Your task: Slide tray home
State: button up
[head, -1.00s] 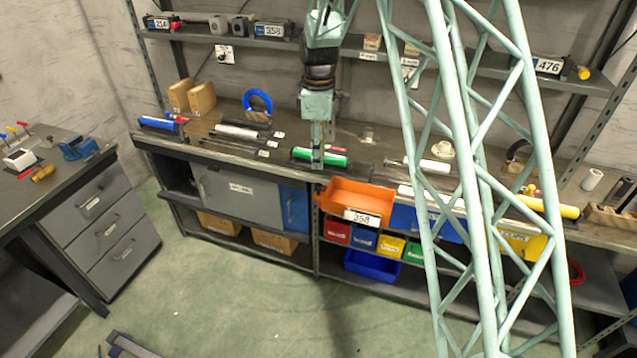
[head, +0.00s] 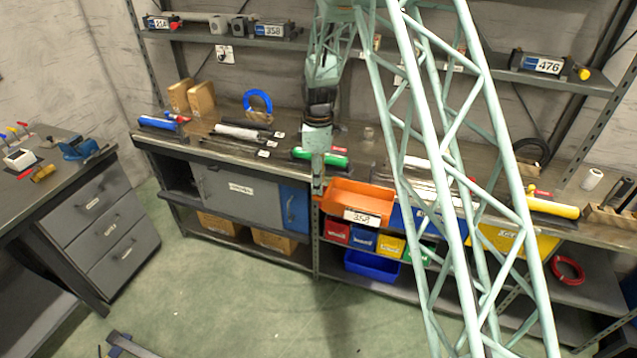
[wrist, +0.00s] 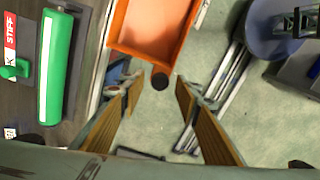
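An orange tray (head: 347,207) with a number label on its front juts out from the bench's front edge, above the coloured bins. It also shows at the top of the wrist view (wrist: 150,32). My gripper (head: 318,189) points down at the tray's left end. In the wrist view its two tan-padded fingers are spread apart, with green floor showing between them. A dark round knob (wrist: 160,81) lies at the tray's near corner, in line with the gap between the fingertips. I cannot tell whether a finger touches the tray.
A green cylinder (head: 322,158) lies on the bench behind my gripper, close on the left in the wrist view. Below the tray are small red, blue and yellow bins (head: 390,246). A grey cabinet (head: 240,195) stands left.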

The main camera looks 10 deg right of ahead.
jog(key=shift+f, duration=0.2)
jog(key=shift+c, duration=0.2)
grip_shut()
